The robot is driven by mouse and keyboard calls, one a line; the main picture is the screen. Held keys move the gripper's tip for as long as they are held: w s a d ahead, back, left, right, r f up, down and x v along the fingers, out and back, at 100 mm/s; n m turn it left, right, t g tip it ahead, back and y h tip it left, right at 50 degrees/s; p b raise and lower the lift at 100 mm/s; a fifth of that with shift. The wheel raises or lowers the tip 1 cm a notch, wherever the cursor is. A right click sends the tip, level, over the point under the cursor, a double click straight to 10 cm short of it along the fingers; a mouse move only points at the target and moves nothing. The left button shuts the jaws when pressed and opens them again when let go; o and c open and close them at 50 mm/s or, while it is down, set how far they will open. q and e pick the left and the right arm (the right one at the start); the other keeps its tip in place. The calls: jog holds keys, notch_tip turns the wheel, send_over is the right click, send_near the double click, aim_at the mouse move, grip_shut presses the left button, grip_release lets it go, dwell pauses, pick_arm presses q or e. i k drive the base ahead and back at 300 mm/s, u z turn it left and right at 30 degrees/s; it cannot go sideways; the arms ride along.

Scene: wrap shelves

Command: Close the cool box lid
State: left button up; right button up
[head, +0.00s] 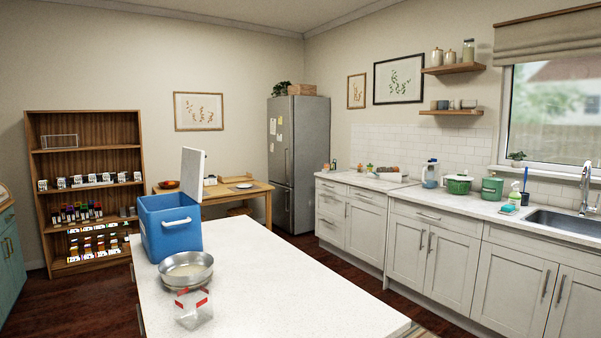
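A blue cool box (170,241) stands on the far left end of the white island counter, with a white handle on its near side. Its white lid (192,176) is open and stands nearly upright at the right side of the box. The inside of the box is mostly hidden from this view. Neither of my grippers shows in the head view.
A metal bowl (186,270) and a clear container with red marks (193,305) stand on the island (290,290) in front of the box. The island's right part is clear. A wooden shelf (88,147), a wooden table (257,192) and a fridge (299,160) stand behind.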

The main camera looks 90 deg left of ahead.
aim_at(193, 160)
jog(key=u, duration=1.35)
jog(key=i, duration=2.4)
jog(key=u, duration=3.15)
jog(key=k, duration=1)
jog(key=z, duration=1.4)
jog(key=i, duration=1.45)
